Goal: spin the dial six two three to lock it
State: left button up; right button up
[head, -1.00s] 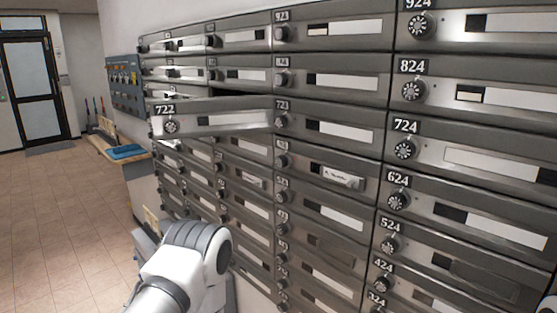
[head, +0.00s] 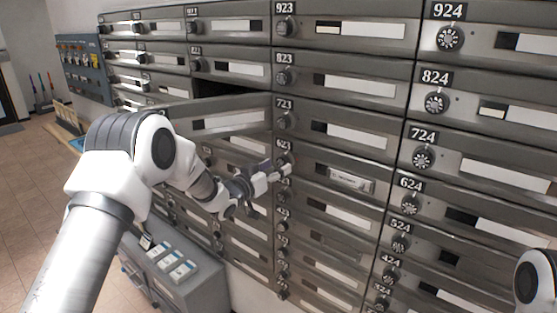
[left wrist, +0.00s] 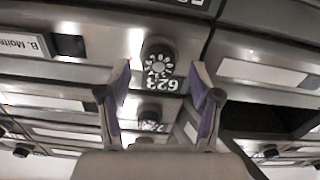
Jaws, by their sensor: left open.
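The 623 dial is a dark round knob with white marks. It shows in the left wrist view (left wrist: 159,54), where the picture is upside down, with its 623 label (left wrist: 160,84) beside it. The 623 mailbox door (head: 345,178), with a name card, looks closed in the head view. My left gripper (head: 283,170) is open in front of this dial. In the left wrist view the two fingers (left wrist: 160,78) stand apart either side of the label, their tips close to the dial. I cannot tell whether they touch it. My right gripper does not show.
An open mailbox door (head: 235,120) juts out left of the 723 door, above my left forearm. Dials of neighbouring mailboxes sit close above and below 623. A grey cabinet (head: 190,285) stands below on the left. Open floor lies at far left.

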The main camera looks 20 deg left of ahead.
pick_arm(q)
jog(key=shift+x, duration=0.8)
jog(key=shift+d+r, duration=0.1)
jog(key=shift+d, duration=0.05)
jog(key=shift+c, duration=1)
jog(key=c, duration=0.9)
jog(key=shift+c, duration=0.2)
